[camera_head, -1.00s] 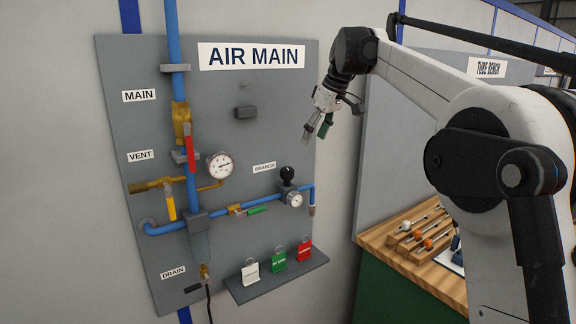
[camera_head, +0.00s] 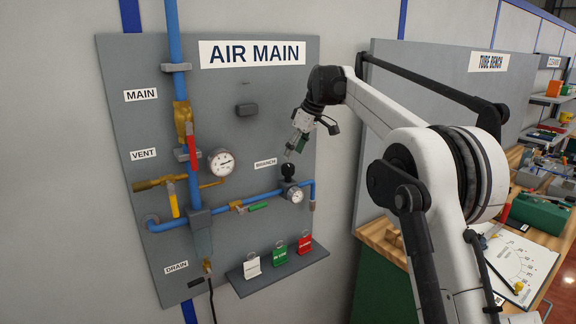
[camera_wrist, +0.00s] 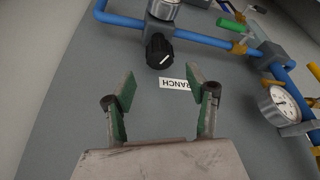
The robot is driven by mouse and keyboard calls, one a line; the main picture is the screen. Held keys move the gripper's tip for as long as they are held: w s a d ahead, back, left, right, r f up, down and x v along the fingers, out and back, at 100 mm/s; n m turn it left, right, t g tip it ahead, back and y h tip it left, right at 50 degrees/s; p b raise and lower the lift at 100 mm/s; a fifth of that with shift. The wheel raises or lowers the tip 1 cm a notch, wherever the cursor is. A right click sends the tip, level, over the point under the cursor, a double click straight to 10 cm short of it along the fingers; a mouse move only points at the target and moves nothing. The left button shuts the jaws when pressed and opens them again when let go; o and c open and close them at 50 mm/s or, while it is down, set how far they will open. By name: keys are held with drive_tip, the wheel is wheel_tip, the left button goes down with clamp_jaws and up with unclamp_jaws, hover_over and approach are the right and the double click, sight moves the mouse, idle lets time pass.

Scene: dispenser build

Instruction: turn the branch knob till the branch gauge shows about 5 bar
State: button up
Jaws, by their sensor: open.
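The black branch knob (camera_head: 288,170) sits on top of the regulator on the blue branch pipe, just right of the BRANCH label. The small white branch gauge (camera_head: 296,196) is just below it; its needle is too small to read. My gripper (camera_head: 292,152) is just above the knob, tilted down toward it. In the wrist view my gripper (camera_wrist: 160,88) is open and empty, its green-padded fingers spread. The knob (camera_wrist: 159,51) shows beyond the fingertips, roughly between them, with a white pointer mark. The branch gauge (camera_wrist: 163,8) is cut off at the top edge.
The larger gauge (camera_head: 221,162), the green-handled valve (camera_head: 257,207) and blue pipes lie left of and below the knob. A shelf with white, green and red tags (camera_head: 280,255) is below. The tube bench (camera_head: 380,236) stands to the right. The panel right of the knob is mostly bare.

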sight(288, 164)
drive_tip(key=p+x, duration=0.1)
drive_tip(key=x, duration=0.5)
drive_tip(key=shift+w+a+f, duration=0.1)
drive_tip(key=shift+a+f, duration=0.1)
drive_tip(key=shift+c, duration=0.6)
drive_tip(key=c, duration=1)
drive_tip(key=shift+m, duration=0.3)
drive_tip(key=shift+m+t+b, duration=0.5)
drive_tip(key=shift+m+b, duration=0.3)
drive_tip(key=shift+m, duration=0.2)
drive_tip(key=m+t+h+b, duration=0.1)
drive_tip(key=m, duration=0.2)
drive_tip(key=shift+m, duration=0.3)
drive_tip(key=m+h, duration=0.1)
drive_tip(key=m, duration=0.1)
drive_tip(key=m+h+b, duration=0.1)
drive_tip(key=m, duration=0.2)
drive_tip(key=shift+t, duration=0.3)
drive_tip(key=shift+m+h, duration=0.3)
drive_tip(key=shift+m, duration=0.1)
